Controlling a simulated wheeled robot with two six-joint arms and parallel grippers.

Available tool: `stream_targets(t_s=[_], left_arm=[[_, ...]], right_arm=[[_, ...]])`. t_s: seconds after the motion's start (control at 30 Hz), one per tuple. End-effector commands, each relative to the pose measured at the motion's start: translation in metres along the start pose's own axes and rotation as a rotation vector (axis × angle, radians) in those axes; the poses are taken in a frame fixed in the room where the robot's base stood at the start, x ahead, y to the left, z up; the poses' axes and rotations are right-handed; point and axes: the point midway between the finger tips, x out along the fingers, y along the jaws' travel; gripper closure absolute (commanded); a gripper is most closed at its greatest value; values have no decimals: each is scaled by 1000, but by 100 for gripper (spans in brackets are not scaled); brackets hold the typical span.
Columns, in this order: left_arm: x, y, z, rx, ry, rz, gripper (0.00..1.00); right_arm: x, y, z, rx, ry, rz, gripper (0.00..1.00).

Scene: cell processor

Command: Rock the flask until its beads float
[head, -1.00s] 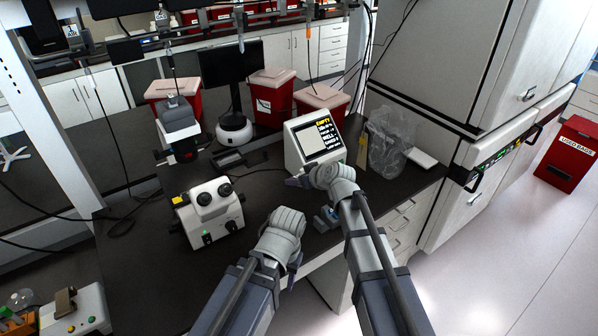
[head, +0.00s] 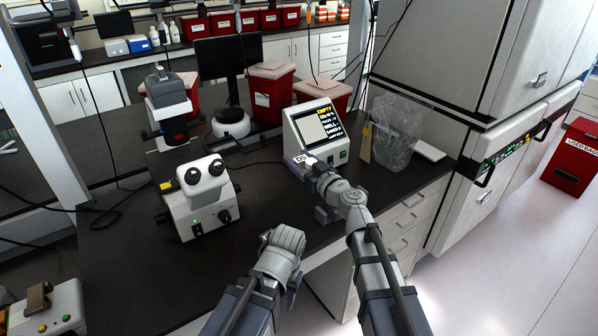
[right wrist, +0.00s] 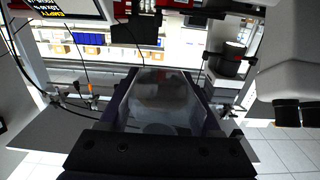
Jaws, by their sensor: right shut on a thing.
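My right gripper (right wrist: 165,98) is shut on a clear, see-through flask (right wrist: 160,92), which lies between its two dark fingers in the right wrist view. Pale, blurred shapes show through the flask; I cannot tell whether they are beads. In the head view my right gripper (head: 300,167) is in front of the white device (head: 343,158), whose screen reads EMPTY; a small white label shows at the gripper and the flask is mostly hidden. My left gripper (head: 292,288) is low in the middle, mostly hidden behind its own wrist.
A white microscope (head: 202,200) stands left of my arms on the dark bench (head: 130,270). A clear bag (head: 395,135) stands right of the device. Red bins (head: 270,95) are behind it. The bench between microscope and device is fairly clear.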

Motion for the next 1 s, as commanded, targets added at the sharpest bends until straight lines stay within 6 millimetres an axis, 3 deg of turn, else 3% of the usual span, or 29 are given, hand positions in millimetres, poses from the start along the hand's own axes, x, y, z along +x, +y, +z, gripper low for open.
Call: stream_targets(t_s=[0.03, 0.3, 0.53, 0.77, 1.0], left_arm=[[14, 1, -1, 0, 0, 0, 50], [52, 5, -3, 0, 0, 0, 50], [74, 7, -4, 0, 0, 0, 50], [72, 7, -4, 0, 0, 0, 50], [36, 3, -2, 0, 0, 0, 50]], right_arm=[[0, 0, 8, 2, 29, 1, 100], [1, 0, 9, 1, 199, -2, 100], [1, 0, 4, 2, 326, -1, 100], [0, 0, -2, -1, 346, 0, 100], [-1, 0, -10, -3, 209, 0, 100]])
